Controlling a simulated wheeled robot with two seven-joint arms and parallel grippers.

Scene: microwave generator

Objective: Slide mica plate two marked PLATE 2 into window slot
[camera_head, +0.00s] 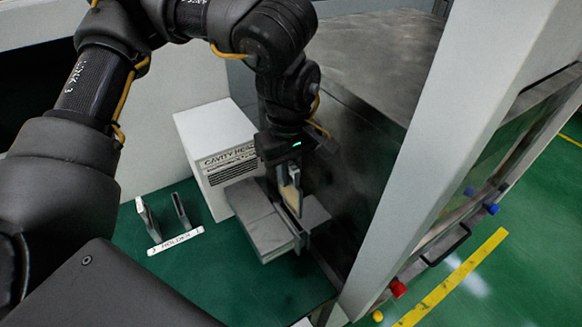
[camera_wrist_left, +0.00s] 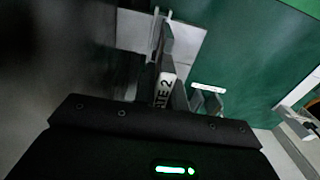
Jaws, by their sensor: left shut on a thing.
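My left gripper (camera_head: 290,192) points down above the grey block (camera_head: 262,228) beside the cavity wall. It is shut on mica plate two, a thin tan plate (camera_head: 293,199) held upright. In the left wrist view the plate's white label (camera_wrist_left: 164,90) reads "TE 2" and the rest is hidden by my gripper. The plate's lower end is at the gap in the grey block, which also shows in the left wrist view (camera_wrist_left: 190,42). I cannot tell whether its lower edge is inside the slot. My right gripper is not in view.
A white box marked CAVITY HEA (camera_head: 220,150) stands just behind and left of the block. A holder with two grey uprights (camera_head: 182,212) and a white label stands on the green surface to the left. A dark metal wall (camera_head: 350,165) is close on the right.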

